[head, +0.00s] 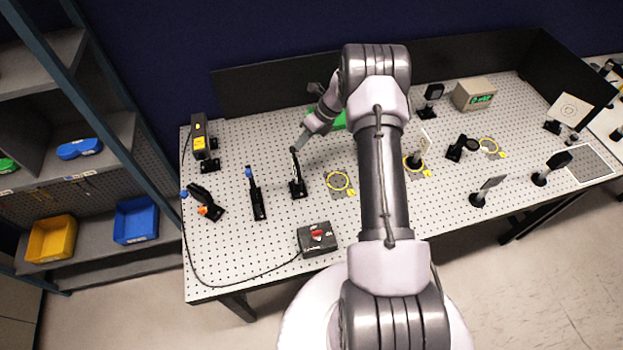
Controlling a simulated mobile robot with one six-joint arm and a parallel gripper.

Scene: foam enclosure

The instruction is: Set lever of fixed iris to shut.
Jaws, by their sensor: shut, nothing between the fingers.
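A black post-mounted optic (296,176) stands upright on the perforated table, left of the middle, and is seen nearly edge-on. It may be the fixed iris, but I cannot tell for sure. Its lever is too small to make out, so its setting cannot be read. My gripper (301,143) is shut and empty, right at the top of this optic. I cannot tell whether it touches it.
A blue-topped mount (255,193) and a tilted mount with blue and orange knobs (205,201) stand to the left. A control box with a red knob (317,238) sits at the front edge. Yellow rings (340,192) mark spots further right.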

